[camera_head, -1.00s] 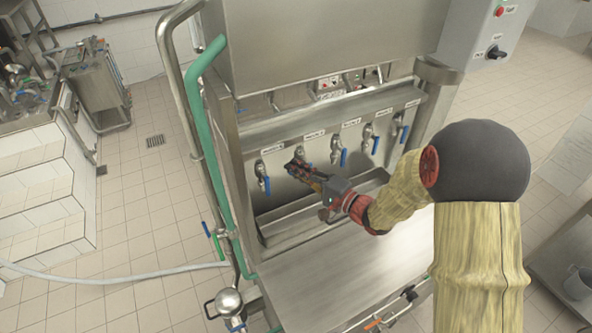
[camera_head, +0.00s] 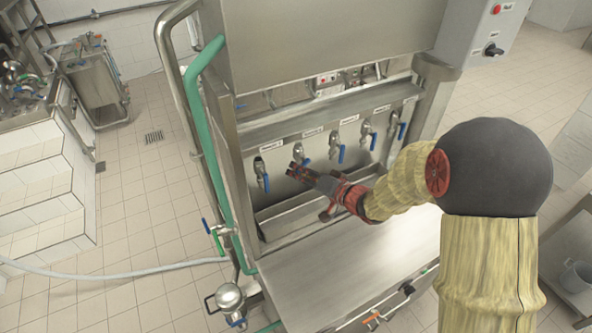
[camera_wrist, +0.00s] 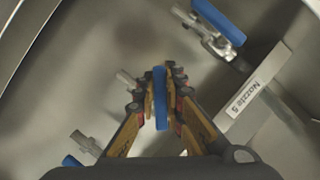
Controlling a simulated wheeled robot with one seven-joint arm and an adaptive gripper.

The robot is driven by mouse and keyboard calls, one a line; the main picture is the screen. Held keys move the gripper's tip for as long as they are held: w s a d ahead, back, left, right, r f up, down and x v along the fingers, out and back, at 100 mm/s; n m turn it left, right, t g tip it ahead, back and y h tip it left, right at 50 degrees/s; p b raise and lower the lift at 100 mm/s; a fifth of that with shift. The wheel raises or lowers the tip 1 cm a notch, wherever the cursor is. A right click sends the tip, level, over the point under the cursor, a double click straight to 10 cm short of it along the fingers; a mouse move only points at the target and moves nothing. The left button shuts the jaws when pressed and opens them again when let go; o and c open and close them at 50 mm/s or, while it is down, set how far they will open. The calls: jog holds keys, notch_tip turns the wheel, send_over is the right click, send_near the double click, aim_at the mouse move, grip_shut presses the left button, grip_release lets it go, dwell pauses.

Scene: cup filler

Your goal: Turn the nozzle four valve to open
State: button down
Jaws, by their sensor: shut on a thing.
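A row of tap nozzles hangs on the steel panel (camera_head: 283,153), each with a blue lever. My gripper (camera_head: 298,172) is at the second nozzle (camera_head: 306,153) from the left and hides its lever in the head view. In the wrist view my gripper (camera_wrist: 160,85) is shut on a blue valve lever (camera_wrist: 160,105), which stands upright between the fingertips. The label "Nozzle 5" (camera_wrist: 250,92) sits beside the neighbouring valve, whose blue lever (camera_wrist: 218,20) lies slanted. No label for the held valve is readable, and its nozzle body is mostly hidden.
The leftmost nozzle's blue lever (camera_head: 264,182) is close left of my gripper, and the third nozzle's lever (camera_head: 341,154) close right. Below are a steel trough (camera_head: 275,226) and a flat worktop (camera_head: 335,265). A green pipe (camera_head: 215,140) runs up the left side.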

jog(key=shift+w+d+f+n+h+b, duration=0.15)
jog(key=shift+f+n+h+b, duration=0.15)
jog(key=shift+n, duration=0.2)
jog(key=shift+s+d+f+n+h+b, duration=0.15)
jog(key=shift+n+h+b, duration=0.1)
jog(key=shift+n+h, duration=0.2)
jog(key=n+h+b, duration=0.1)
jog(key=b, duration=0.1)
jog(key=d+n+h+b, duration=0.1)
jog(key=n+b, duration=0.1)
jog(key=w+d+n+t+h+b, duration=0.1)
jog(key=b, duration=0.1)
jog(key=shift+f+n+b, duration=0.3)
jog(key=shift+n+b, duration=0.05)
jog(key=shift+r, duration=0.1)
jog(key=c, duration=1.8)
grip_release()
jog(key=shift+c, duration=0.2)
jog(key=shift+d, duration=0.1)
